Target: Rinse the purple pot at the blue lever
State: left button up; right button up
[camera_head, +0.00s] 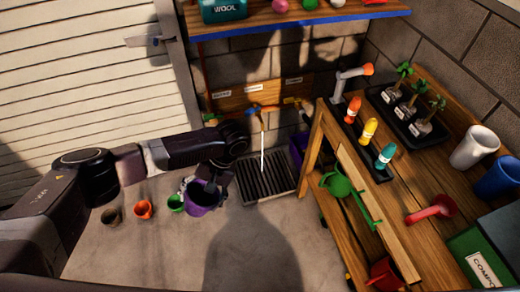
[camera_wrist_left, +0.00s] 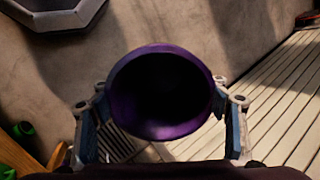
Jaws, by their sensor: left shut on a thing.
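The purple pot (camera_head: 203,198) is in my left gripper (camera_head: 207,183), left of the floor grate (camera_head: 263,199). In the left wrist view the pot's dark round mouth faces the camera, its purple rim (camera_wrist_left: 163,131) between the two fingers of the gripper (camera_wrist_left: 161,118). The blue lever (camera_head: 254,107) is on a tap at the block wall. A white stream of water (camera_head: 262,150) falls from this tap to the grate. The pot is apart from the stream. My right gripper is not in view.
The wooden bench (camera_head: 318,150), with tools and seedlings, is close right of the grate. Another purple container (camera_head: 297,150) is partly hidden behind its leg.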

pick_arm(q)
jog(key=shift+d, duration=0.15)
jog(key=shift+d, duration=0.45)
jog(key=shift+w, duration=0.1)
jog(key=shift+p, duration=0.3)
jog(key=shift+a+r+p, duration=0.1)
jog(key=shift+a+p, duration=0.4)
jog(key=shift+a, duration=0.15)
jog(key=shift+d, duration=0.65)
